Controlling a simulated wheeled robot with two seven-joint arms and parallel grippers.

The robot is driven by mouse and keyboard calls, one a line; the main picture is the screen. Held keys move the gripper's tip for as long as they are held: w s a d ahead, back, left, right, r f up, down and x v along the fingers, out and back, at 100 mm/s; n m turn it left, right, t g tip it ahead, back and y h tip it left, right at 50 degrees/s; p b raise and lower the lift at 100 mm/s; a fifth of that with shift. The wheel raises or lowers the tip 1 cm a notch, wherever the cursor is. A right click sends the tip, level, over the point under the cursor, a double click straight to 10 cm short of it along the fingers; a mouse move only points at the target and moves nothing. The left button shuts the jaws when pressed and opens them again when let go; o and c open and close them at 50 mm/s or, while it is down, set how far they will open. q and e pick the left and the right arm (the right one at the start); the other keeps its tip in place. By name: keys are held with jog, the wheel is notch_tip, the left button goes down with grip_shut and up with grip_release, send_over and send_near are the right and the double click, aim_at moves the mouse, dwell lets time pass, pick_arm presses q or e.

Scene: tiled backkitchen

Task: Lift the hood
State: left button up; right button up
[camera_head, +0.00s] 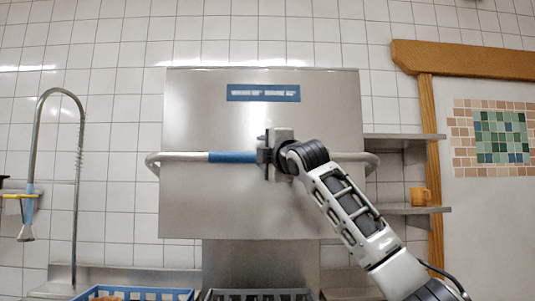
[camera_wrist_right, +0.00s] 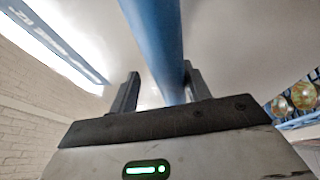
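The hood (camera_head: 200,110) is a large stainless steel box on the tiled wall, with a blue label near its top. A bar handle (camera_head: 232,157) with a blue sleeve runs across its front. My right gripper (camera_head: 264,153) is at the handle near the middle of the hood. In the right wrist view the blue bar (camera_wrist_right: 158,45) passes between the two fingers of the right gripper (camera_wrist_right: 160,90). The fingers stand apart, with a gap on the left side of the bar. My left gripper is not in view.
A blue rack (camera_head: 180,294) and a dark rack (camera_head: 260,295) are below the hood. A spray hose (camera_head: 79,150) stands at the left. Shelves (camera_head: 405,209) with an orange mug (camera_head: 419,196) are at the right, beside a wooden frame (camera_head: 430,120).

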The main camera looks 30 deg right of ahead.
jog(key=shift+s+f, duration=0.15)
jog(key=shift+s, duration=0.1)
pick_arm(q)
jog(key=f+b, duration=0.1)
jog(key=b, duration=0.2)
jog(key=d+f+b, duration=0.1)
jog(key=b, duration=0.2)
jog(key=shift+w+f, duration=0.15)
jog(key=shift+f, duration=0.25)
pick_arm(e)
jog(key=s+f, duration=0.2)
jog(key=s, duration=1.3)
jog(key=shift+a+f, duration=0.3)
jog(key=shift+a, duration=0.05)
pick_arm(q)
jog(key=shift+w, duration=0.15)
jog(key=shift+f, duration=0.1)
